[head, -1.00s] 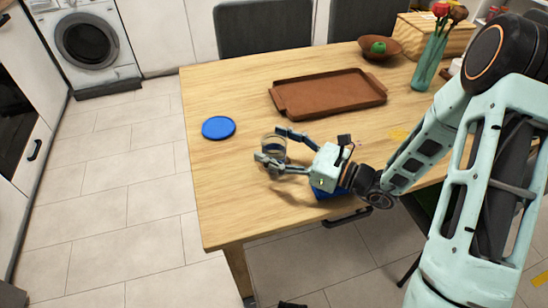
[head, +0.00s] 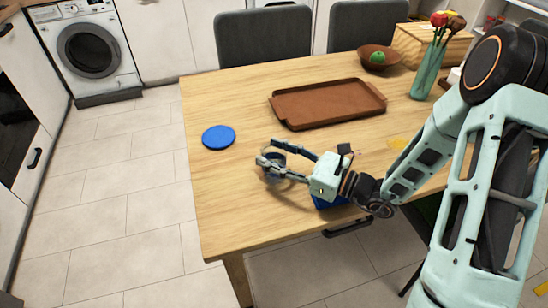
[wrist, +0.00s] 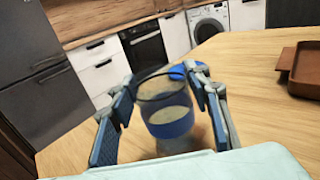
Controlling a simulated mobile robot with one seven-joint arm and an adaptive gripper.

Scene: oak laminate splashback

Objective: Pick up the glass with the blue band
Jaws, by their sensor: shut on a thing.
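The glass with the blue band (wrist: 170,122) stands between the two fingers of my gripper (wrist: 162,85) in the wrist view. It is clear, with a dark rim and a wide blue band low on its side. A finger is on each side of it, and my gripper is shut on it. In the head view my gripper (head: 268,160) is over the near left part of the table, and its fingers partly hide the glass (head: 273,170). I cannot tell whether its base touches the table.
A flat blue disc (head: 218,137) lies left of the glass on the wooden table (head: 235,215). A brown tray (head: 330,103) lies behind. A blue thing (head: 328,203) is partly hidden under my gripper. A vase (head: 428,70) and bowl (head: 378,57) stand at the back right.

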